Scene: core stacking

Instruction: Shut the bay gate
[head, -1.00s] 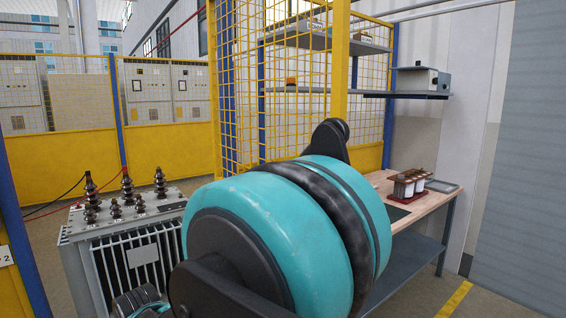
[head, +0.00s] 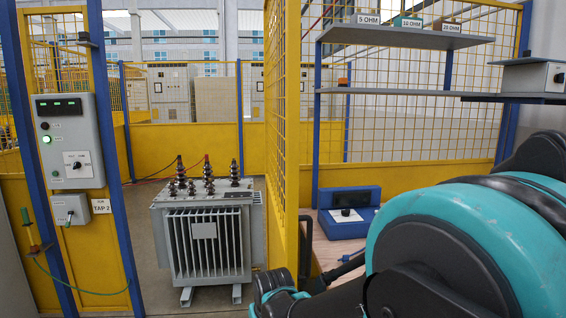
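The bay gate (head: 283,215) is a yellow panel with mesh above and solid sheet below. It stands nearly edge-on in the middle of the head view, swung open. A dark upright handle (head: 305,248) shows at its right side. The gap between the gate and the blue post (head: 112,180) on the left is open, and a grey transformer (head: 208,235) stands behind it. My teal and black arm fills the lower right, and a small wrist part of it reaches the bottom edge just below the gate. My gripper's fingers are not visible, so contact with the gate cannot be told.
A grey control box (head: 70,140) with a green light is on the left post, with a TAP 2 label (head: 101,206) beside it. At right are a bench with a blue instrument (head: 348,212) and shelves (head: 405,38). A green cable hangs at lower left.

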